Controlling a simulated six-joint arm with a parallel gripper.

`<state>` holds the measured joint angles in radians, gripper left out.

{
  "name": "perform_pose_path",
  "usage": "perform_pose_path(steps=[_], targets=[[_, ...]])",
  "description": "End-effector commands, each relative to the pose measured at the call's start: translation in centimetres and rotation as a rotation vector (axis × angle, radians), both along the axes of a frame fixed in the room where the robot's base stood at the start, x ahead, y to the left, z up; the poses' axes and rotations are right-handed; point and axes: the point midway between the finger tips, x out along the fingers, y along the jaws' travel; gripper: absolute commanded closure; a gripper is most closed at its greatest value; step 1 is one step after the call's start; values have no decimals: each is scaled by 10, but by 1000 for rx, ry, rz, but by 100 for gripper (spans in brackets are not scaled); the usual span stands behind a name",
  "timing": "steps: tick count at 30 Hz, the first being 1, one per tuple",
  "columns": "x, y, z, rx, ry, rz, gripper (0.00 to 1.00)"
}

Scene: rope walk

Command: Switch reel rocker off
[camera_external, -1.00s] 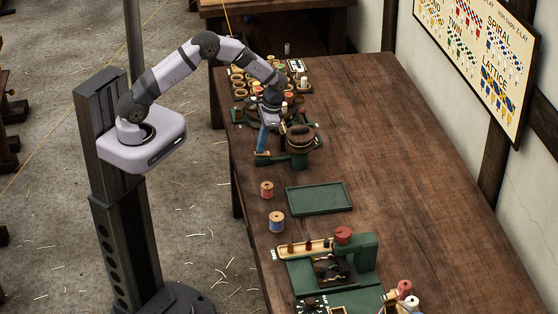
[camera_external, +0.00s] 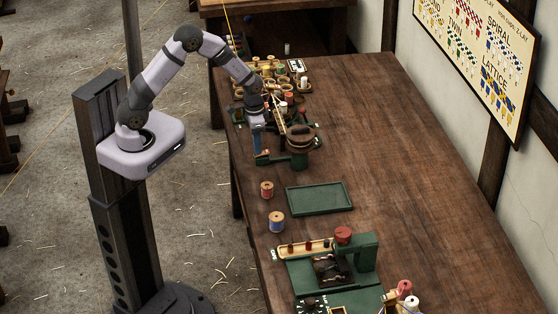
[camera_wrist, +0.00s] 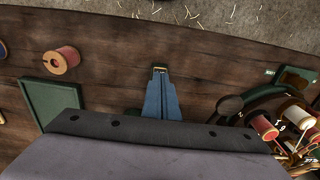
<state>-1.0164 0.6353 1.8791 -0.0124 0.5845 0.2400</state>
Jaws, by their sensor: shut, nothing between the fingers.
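My gripper (camera_external: 257,150) points down at the left edge of the bench, its blue fingers shut and empty. A small green plate with a pale label (camera_wrist: 285,74) lies right of the fingers in the wrist view. The reel rocker and its position cannot be made out clearly.
A round carousel with spools (camera_wrist: 270,128) stands right of the fingers in the wrist view. An empty green tray (camera_external: 320,198), a red spool (camera_external: 267,190) and a blue spool (camera_external: 277,222) lie nearer the camera. The right of the bench is clear.

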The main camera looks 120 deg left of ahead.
Motion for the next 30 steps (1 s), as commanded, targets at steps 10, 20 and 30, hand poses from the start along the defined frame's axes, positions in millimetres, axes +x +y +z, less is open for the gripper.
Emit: perform_pose_path(steps=[10,20,30], targets=[[-6,-7,-11,-23,18,-2,100],[3,2,-11,-20,15,-3,100],[8,5,-11,-17,11,-3,100]])
